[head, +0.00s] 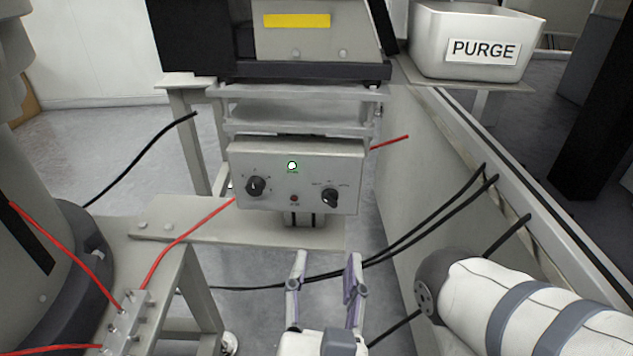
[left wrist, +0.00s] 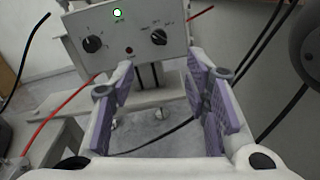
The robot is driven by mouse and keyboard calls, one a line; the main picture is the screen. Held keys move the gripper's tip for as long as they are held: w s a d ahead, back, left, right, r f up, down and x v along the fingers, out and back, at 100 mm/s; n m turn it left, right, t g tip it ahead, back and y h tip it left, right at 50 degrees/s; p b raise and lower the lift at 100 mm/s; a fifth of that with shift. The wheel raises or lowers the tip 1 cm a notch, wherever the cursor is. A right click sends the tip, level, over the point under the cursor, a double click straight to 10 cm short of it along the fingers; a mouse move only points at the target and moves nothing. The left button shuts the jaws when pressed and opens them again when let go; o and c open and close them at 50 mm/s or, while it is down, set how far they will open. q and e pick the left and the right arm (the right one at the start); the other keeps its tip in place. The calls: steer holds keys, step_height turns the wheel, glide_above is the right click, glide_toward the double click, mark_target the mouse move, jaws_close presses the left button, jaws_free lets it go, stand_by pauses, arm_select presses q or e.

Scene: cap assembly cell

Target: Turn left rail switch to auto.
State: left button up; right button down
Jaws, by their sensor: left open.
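A light grey control box (head: 296,150) under the machine carries two black rotary knobs. The left knob (head: 256,186) and the right knob (head: 330,197) each have small markings around them, too small to read. I cannot tell which knob is the left rail switch. The left knob (left wrist: 92,44) and right knob (left wrist: 158,37) also show in the left wrist view. The right knob's grip is tilted. My left gripper (head: 326,262) is open and empty, below and in front of the box, its fingers pointing toward it and apart from both knobs. My right gripper is not in view.
A green lamp (head: 292,165) is lit on the box, with a small red one (head: 294,198) below. Red cables (head: 180,245) and black cables (head: 430,222) run nearby. A white PURGE bin (head: 470,45) stands at upper right. A grey wall (head: 400,180) borders the right.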

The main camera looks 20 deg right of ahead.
mark_target(330, 203)
arm_select(q)
steer(key=b+x, duration=0.2)
steer(key=x, duration=1)
steer(key=shift+w+r, duration=0.1)
steer(key=shift+w, duration=0.15)
jaws_close()
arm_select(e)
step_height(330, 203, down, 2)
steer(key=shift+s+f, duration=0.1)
